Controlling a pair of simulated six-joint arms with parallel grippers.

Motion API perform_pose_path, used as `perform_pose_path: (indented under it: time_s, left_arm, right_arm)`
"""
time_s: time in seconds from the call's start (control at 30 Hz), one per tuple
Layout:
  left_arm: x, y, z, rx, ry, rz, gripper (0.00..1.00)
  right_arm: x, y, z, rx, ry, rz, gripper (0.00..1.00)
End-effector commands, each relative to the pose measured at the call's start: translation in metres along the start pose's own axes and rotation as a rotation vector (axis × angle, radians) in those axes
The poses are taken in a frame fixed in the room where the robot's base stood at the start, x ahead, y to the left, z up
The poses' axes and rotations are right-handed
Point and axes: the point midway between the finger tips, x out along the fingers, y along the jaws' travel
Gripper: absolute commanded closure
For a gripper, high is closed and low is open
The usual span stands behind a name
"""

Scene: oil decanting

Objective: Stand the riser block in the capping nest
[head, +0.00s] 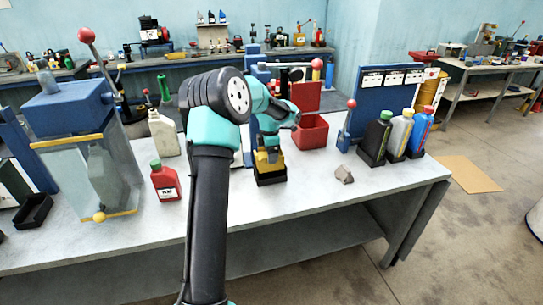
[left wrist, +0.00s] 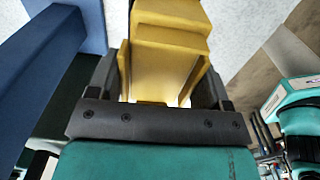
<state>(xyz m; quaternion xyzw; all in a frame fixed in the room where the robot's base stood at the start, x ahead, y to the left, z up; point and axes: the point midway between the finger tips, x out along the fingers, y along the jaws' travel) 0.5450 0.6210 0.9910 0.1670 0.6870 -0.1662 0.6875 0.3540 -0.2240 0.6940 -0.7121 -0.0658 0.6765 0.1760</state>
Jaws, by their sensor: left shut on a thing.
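The yellow riser block (head: 268,163) is at the middle of the bench, upright as far as I can see. My left gripper (head: 268,146) comes down on it from above and is shut on it. In the left wrist view the stepped yellow block (left wrist: 168,50) sits between the two dark fingers (left wrist: 160,92). The black capping nest (head: 271,179) is directly under the block. The block's lower end meets the nest's rim in the picture; I cannot tell whether it rests on the nest floor. My right gripper is not in view.
A red bottle (head: 166,181) with a green cap stands to the left, and a small grey block (head: 344,174) lies to the right. A red bin (head: 310,131) stands behind. Several bottles stand in black trays further right. The front right of the bench (head: 340,203) is clear.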

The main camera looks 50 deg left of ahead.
Motion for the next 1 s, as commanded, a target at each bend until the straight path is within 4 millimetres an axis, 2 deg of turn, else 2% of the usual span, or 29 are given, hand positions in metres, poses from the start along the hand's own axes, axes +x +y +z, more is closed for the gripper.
perform_pose_path:
  time_s: [0.2,0.4,1.0]
  left_arm:
    - [0.018,-0.002,0.0,0.001,0.001,-0.003,0.61]
    - [0.028,-0.001,0.0,0.001,0.0,-0.001,0.61]
    - [0.031,-0.002,0.0,0.001,0.0,-0.001,0.61]
  right_arm:
    - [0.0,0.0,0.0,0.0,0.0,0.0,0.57]
    - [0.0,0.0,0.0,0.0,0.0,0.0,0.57]
    - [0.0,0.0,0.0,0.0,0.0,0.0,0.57]
